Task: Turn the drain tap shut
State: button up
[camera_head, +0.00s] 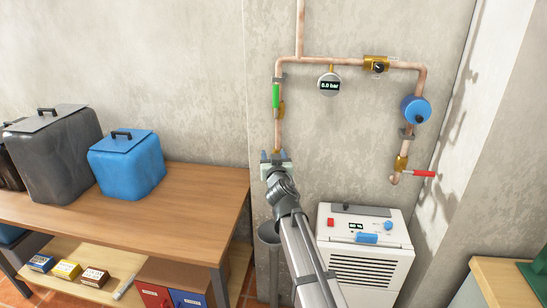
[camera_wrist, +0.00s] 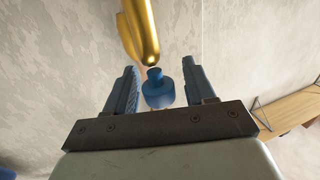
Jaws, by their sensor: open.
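My gripper (camera_head: 274,157) is open at the lower end of the left copper pipe (camera_head: 279,135). In the wrist view, a blue round knob (camera_wrist: 158,92) shows between the two fingers (camera_wrist: 160,88), with a gap on each side. It seems to be the drain tap's handle, but my gripper hides it in the head view. A curved brass piece (camera_wrist: 142,30) rises just beyond it. A green lever (camera_head: 275,96) lies upright along the left pipe above my gripper. A red lever (camera_head: 424,173) points right from a brass valve (camera_head: 401,163) on the right pipe.
A gauge (camera_head: 329,83) reads 0.0 bar. A blue round housing (camera_head: 415,110) sits on the right pipe. A white appliance (camera_head: 363,255) stands right of my arm. A grey standpipe (camera_head: 269,236) is below my gripper. A wooden table (camera_head: 200,195) with containers is at left.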

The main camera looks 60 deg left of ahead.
jog(key=v, duration=1.3)
jog(key=shift+s+d, duration=0.2)
jog(key=shift+d, duration=0.15)
jog(key=shift+r, duration=0.1)
jog(key=s+a+f+n+g, duration=0.1)
jog(key=s+a+n, duration=0.1)
jog(key=s+a, duration=0.4)
jog(key=s+a+n, duration=0.1)
jog(key=s+a, duration=0.2)
jog(key=s, duration=0.6)
jog(key=w+d+m+t+h, duration=0.5)
jog(key=w+m+t+h, duration=0.25)
jog(key=w+m, duration=0.2)
jog(key=shift+n+y, duration=0.25)
jog(key=shift+y, duration=0.2)
jog(key=x, duration=0.8)
jog(key=r+x, duration=0.1)
jog(key=x, duration=0.4)
jog(key=shift+w, duration=0.15)
